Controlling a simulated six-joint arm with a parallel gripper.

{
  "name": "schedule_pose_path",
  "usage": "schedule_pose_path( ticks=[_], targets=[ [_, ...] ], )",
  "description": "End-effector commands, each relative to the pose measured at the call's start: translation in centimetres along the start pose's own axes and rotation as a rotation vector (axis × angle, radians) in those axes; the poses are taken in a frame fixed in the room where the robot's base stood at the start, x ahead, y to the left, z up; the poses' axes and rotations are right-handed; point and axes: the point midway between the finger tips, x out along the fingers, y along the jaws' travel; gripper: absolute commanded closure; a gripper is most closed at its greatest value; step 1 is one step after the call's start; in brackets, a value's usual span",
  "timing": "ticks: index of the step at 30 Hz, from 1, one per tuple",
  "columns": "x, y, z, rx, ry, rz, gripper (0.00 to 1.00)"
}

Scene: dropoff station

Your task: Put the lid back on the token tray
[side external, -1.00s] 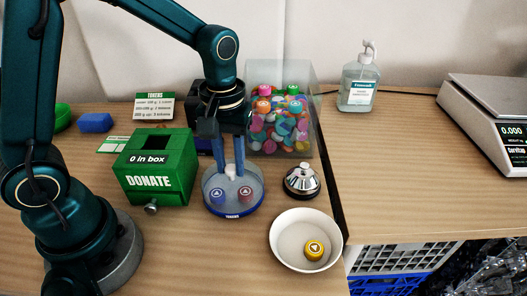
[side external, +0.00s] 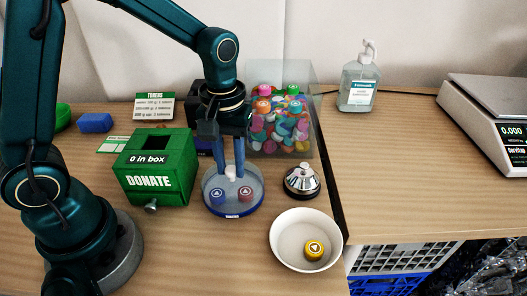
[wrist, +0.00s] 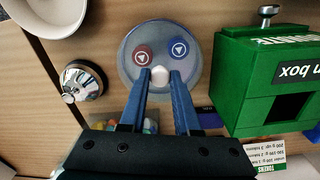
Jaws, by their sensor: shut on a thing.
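The token tray (side external: 233,212) is a round, shallow dish with a blue rim marked TOKENS, and it stands on the wooden counter. A blue token (side external: 217,197) and a red token (side external: 245,194) show inside it, also seen from above in the wrist view. The clear round lid (wrist: 143,88) with a white knob (side external: 231,173) is over the tray. My gripper (wrist: 160,77) is shut on the lid's knob from above, fingers pointing down. I cannot tell whether the lid touches the tray's rim or hangs just above it.
A green DONATE box (side external: 152,170) stands close left of the tray. A silver bell (side external: 302,181) is to its right, and a white bowl (side external: 283,257) with a yellow token is in front right. A clear bin of colourful tokens (side external: 281,125) is behind. The counter right of the gap is mostly bare.

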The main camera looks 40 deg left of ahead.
Motion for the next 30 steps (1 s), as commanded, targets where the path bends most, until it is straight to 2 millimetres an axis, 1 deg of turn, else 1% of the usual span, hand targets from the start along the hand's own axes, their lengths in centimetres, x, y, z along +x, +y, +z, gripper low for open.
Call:
schedule_pose_path(
  ticks=[11,12,14,15,21,22,24,30],
  targets=[
    [0.04,0.01,-0.01,0.0,0.0,0.0,1.0],
    [0.04,0.01,-0.01,0.0,0.0,0.0,0.62],
    [0.04,0.01,-0.01,0.0,0.0,0.0,0.39],
    [0.04,0.01,-0.01,0.0,0.0,0.0,0.34],
    [0.04,0.01,-0.01,0.0,0.0,0.0,0.34],
    [0.04,0.0,-0.01,0.0,0.0,0.0,0.27],
    [0.04,0.0,-0.01,0.0,0.0,0.0,0.04],
    [0.04,0.0,-0.01,0.0,0.0,0.0,0.04]
  ],
)
